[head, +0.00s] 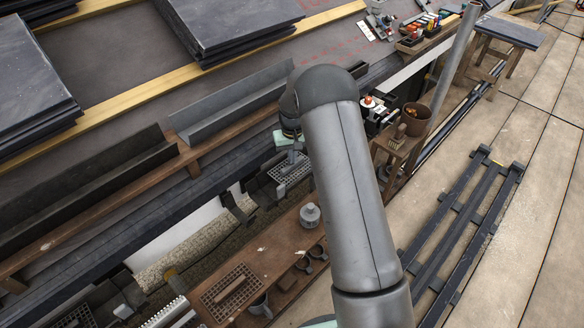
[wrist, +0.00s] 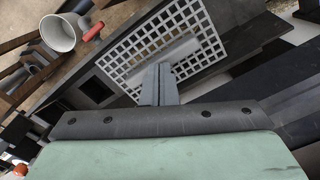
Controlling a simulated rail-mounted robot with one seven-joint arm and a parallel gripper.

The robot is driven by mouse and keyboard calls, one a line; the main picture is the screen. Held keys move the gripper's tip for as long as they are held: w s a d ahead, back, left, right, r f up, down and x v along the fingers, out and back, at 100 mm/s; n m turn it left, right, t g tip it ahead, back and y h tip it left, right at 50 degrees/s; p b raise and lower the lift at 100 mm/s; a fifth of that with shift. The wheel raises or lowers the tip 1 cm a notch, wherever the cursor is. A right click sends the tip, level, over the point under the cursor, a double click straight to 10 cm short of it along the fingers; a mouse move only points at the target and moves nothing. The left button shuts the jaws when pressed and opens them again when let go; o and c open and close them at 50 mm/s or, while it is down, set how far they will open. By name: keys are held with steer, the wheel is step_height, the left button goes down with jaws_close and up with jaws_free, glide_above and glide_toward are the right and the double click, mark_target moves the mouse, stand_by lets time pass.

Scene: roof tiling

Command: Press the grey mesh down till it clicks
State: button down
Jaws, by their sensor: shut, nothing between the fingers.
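The grey mesh (wrist: 136,50) is a light grid panel in the wrist view, lying over a dark channel. In the head view the mesh (head: 290,172) shows small, just below my gripper and partly hidden by it. My gripper (wrist: 158,72) is shut and empty, with its fingertips over the middle of the mesh. In the head view my gripper (head: 292,157) points down at the mesh. A flat light bar runs across the mesh beside the fingertips. I cannot tell whether the fingers touch the mesh or whether it sits flush.
A brown plank (head: 270,255) holds another grate (head: 230,290), a grey pot (head: 310,215) and dark rings. A white cup (wrist: 60,35) shows at the wrist view's upper left. Slate stacks (head: 225,25) lie at upper left. A dark rack (head: 460,235) lies on the paving.

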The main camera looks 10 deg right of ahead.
step_height(320, 180, up, 9)
steer(key=p, duration=0.6)
stand_by(0.6)
stand_by(0.3)
steer(key=s+a+r+p, duration=0.1)
steer(key=s+r+p, duration=0.65)
steer(key=r, duration=0.75)
steer(key=s+r+p, duration=0.7)
steer(key=s+r, duration=0.2)
steer(key=r, duration=0.5)
steer(key=s+r+p, duration=0.6)
steer(key=s+r, duration=0.1)
steer(key=s, duration=0.4)
steer(key=s+r+p, duration=0.6)
steer(key=s+r, duration=0.1)
steer(key=s, duration=0.4)
steer(key=shift+s, duration=0.25)
